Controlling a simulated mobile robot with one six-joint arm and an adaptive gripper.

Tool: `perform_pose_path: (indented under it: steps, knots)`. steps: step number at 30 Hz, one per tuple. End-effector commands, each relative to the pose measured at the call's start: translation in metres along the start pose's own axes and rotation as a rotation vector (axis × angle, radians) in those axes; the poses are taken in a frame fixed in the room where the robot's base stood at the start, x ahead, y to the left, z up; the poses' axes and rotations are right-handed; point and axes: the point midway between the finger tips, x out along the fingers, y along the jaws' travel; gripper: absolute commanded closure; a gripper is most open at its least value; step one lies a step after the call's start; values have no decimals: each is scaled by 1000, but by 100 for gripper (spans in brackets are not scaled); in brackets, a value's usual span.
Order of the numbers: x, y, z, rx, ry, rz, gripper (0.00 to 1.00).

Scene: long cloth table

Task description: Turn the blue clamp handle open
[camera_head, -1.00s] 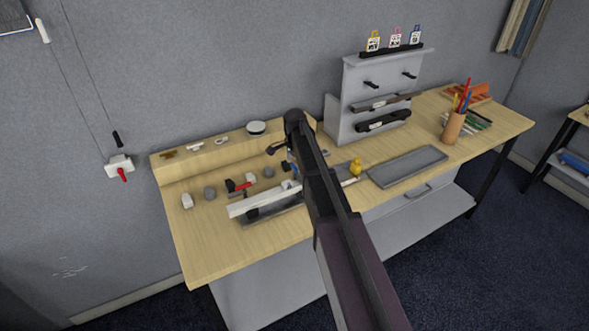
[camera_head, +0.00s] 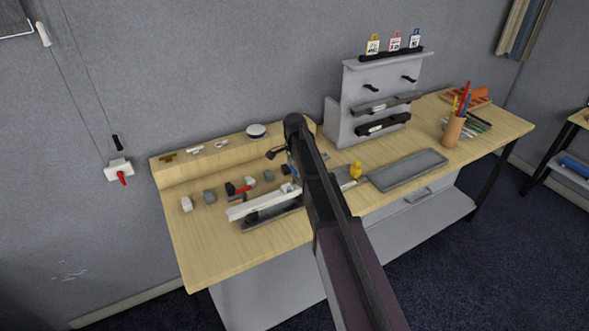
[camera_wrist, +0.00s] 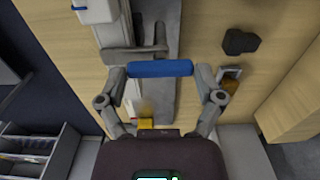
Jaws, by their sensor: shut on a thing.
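The blue clamp handle (camera_wrist: 160,68) is a short bar lying across the middle of the wrist view. My gripper (camera_wrist: 161,72) has one fingertip at each end of it and is shut on it. A grey metal clamp arm (camera_wrist: 135,52) lies just beyond the handle, over a long grey rail (camera_wrist: 158,20). In the head view, my own arm hides most of the clamp and the gripper. A small blue patch (camera_head: 290,163) shows left of the arm, perhaps part of the handle.
On the wooden bench (camera_head: 215,245), a long white bar (camera_head: 260,205) and several small blocks lie left of my arm. A dark knob (camera_wrist: 240,41) sits near the right finger.

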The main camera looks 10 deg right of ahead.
Motion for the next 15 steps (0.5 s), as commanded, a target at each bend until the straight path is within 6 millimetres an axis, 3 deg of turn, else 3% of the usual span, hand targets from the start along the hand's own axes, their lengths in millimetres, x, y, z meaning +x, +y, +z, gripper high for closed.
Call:
perform_pose_path:
  steps: [15]
  knots:
    - [0,0,2,-285,-2,0,62]
